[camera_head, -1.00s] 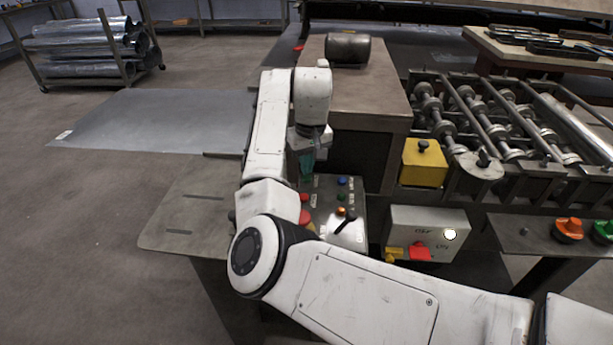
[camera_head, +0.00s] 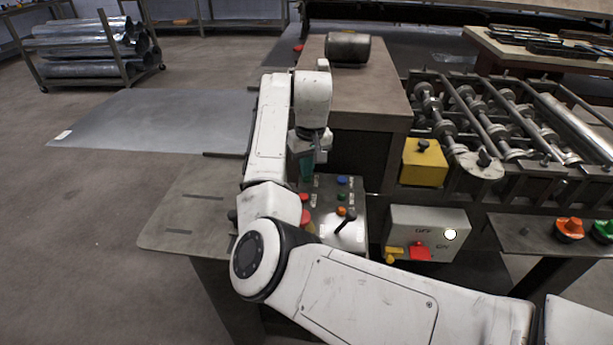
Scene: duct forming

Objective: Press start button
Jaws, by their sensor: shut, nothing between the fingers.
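A control panel (camera_head: 350,210) sits on the bench below my arm. It carries a blue button (camera_head: 342,181), an orange button (camera_head: 341,211), a red button (camera_head: 304,197), a larger red knob (camera_head: 306,220) and a black lever (camera_head: 347,221). My gripper (camera_head: 307,173) points down over the panel's far left part, with teal fingers that are shut and empty. The fingertips are close above the panel, beside the blue button. A start button is not clearly readable; the spot under the fingertips is partly hidden, and I cannot tell whether they touch anything.
A grey box (camera_head: 428,225) with a red switch and a white light stands right of the panel. A yellow block (camera_head: 425,163) and a roller machine (camera_head: 490,125) are farther right. A brown cabinet (camera_head: 360,90) stands behind. The bench's left part (camera_head: 180,205) is clear.

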